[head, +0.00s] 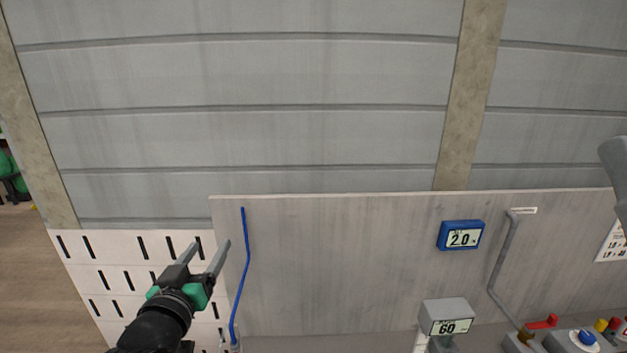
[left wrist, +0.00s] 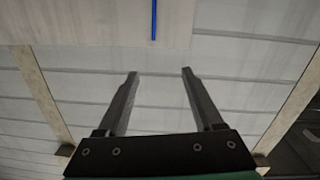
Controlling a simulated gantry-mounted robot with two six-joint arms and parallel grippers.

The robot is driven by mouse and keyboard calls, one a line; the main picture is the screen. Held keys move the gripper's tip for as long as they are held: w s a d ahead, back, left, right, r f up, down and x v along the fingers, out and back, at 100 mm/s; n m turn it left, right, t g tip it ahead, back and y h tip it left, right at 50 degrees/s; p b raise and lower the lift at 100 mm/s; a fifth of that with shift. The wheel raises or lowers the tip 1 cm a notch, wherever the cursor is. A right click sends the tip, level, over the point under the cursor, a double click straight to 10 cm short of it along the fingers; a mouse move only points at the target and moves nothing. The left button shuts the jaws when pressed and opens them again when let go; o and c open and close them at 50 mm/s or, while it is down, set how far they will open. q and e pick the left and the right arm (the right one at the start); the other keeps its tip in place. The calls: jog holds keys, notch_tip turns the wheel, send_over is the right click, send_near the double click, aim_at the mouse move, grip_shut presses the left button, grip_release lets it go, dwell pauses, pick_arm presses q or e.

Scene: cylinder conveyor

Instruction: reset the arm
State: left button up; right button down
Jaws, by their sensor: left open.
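My left gripper (head: 206,250) is at the lower left of the head view, raised in front of the white slotted panel and the left end of the grey board. Its two fingers are apart and nothing is between them. In the left wrist view the left gripper (left wrist: 158,72) also shows open and empty, with the grey wall behind the fingers. My right gripper is not in view; a grey shape, which I cannot identify for sure, enters at the right edge of the head view.
A grey board (head: 340,260) carries a blue tube (head: 246,260), a blue display (head: 461,236) reading 2.0 and a grey pipe (head: 503,260). A grey display (head: 446,318) reads 60. A red valve handle (head: 543,322) and a blue knob (head: 587,337) are at the lower right.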

pick_arm(q)
jog(key=s+d+r+m+t+h+p, duration=0.2)
jog(key=s+r+t, duration=0.8)
jog(key=s+r, duration=1.65)
notch_tip(320, 180, up, 15)
jog(key=w+p, duration=0.1)
jog(key=p, duration=1.3)
jog(key=shift+w+d, duration=0.2)
jog(key=shift+d, duration=0.1)
jog(key=shift+f, duration=0.15)
